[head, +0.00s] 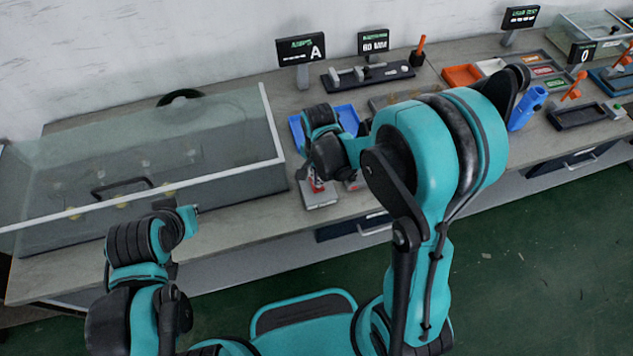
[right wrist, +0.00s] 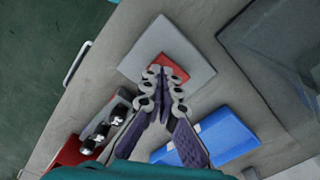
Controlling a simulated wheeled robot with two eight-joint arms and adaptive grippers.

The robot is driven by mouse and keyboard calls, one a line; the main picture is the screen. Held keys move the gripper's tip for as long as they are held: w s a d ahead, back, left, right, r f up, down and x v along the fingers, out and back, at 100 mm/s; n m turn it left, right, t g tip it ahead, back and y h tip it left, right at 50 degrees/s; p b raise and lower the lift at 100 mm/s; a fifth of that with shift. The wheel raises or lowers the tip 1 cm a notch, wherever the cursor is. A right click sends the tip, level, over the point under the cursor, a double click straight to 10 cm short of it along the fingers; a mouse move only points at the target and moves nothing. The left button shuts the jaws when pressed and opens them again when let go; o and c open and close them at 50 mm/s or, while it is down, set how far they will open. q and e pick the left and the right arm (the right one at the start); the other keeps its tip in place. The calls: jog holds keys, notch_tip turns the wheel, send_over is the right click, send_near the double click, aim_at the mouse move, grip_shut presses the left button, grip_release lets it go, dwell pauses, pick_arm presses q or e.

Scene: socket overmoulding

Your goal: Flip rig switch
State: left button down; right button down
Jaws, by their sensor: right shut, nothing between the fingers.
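A grey, flat box with a red part on top, which looks like the rig switch (head: 320,200), sits near the bench's front edge in the head view. In the right wrist view the box (right wrist: 140,55) lies just beyond my fingers, its red part (right wrist: 174,67) right by the fingertips. My right gripper (right wrist: 163,82) is shut and empty, its tips overlapping the red part in the picture. I cannot tell whether they touch it. In the head view my right wrist hides part of the box. My left arm is at lower left; its fingers do not show.
A glass-walled tank (head: 215,195) stands left of the box. A blue tray (head: 296,130) lies behind my right wrist; blue also shows in the wrist view (right wrist: 228,133). A device with dark cylinders (right wrist: 97,138) is nearby. Display signs (head: 301,49) stand at the back.

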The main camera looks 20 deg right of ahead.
jog(key=shift+f+b, duration=0.85)
jog(key=shift+f, duration=0.15)
dwell(0.3)
jog(key=shift+r+p, duration=2.65)
jog(key=shift+r, duration=0.9)
jog(key=s+d+r+n+t+b, duration=0.4)
jog(key=s+r+n+t, duration=0.3)
jog(key=s+r+n, duration=0.3)
jog(key=shift+s+d+r+n, duration=0.2)
jog(key=shift+d+n, duration=0.15)
jog(key=shift+n, duration=0.45)
